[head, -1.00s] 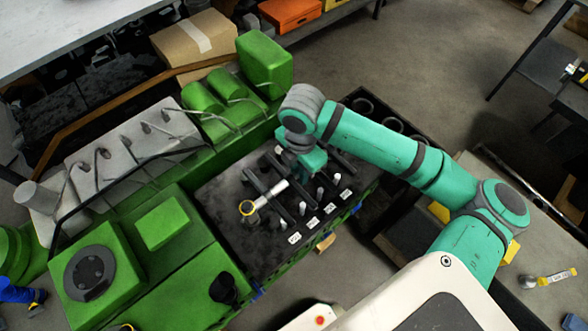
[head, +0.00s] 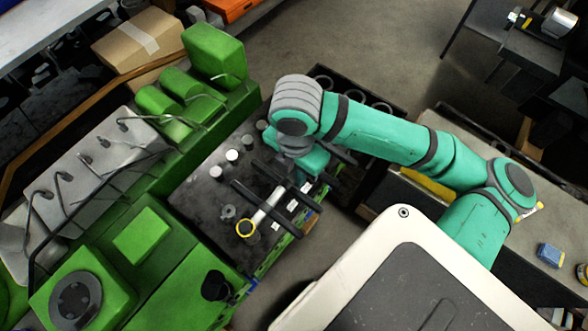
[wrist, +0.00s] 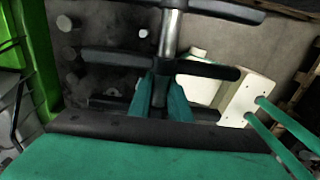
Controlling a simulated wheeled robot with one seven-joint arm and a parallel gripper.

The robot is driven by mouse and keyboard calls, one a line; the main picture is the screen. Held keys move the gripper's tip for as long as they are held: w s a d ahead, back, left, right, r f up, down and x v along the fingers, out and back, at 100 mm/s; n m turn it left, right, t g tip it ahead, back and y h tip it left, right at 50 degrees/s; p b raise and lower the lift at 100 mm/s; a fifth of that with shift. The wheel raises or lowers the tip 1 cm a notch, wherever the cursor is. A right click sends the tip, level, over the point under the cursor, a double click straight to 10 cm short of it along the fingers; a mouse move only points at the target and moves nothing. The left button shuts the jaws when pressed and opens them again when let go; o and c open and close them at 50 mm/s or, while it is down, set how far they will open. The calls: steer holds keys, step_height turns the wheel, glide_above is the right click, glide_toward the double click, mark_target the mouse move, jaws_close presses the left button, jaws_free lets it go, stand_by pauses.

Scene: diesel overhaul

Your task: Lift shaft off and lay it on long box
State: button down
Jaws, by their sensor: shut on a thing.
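The shaft (head: 268,205) is a silver rod with a yellow ring at its near end and black crossbars. My gripper (wrist: 160,88) is shut on it; in the wrist view the shaft (wrist: 171,35) runs away from between the teal fingers. In the head view my gripper (head: 300,160) covers the far end of the shaft. The shaft looks raised over the front side of the dark engine top (head: 195,190). A long dark box (head: 392,97) with round openings stands beyond the engine; I cannot tell if it is the long box named.
The green engine (head: 165,270) fills the left, with thin bent pipes along its back. Pale round studs (head: 215,172) stand on the engine top. A cardboard box (head: 138,42) lies behind. A grey bench (head: 490,160) is at right. Open floor lies beyond the dark box.

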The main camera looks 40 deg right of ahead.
steer(key=shift+r, duration=0.6)
steer(key=shift+r, duration=0.15)
steer(key=shift+r, duration=1.25)
steer(key=shift+w+r, duration=0.1)
steer(key=shift+r, duration=0.05)
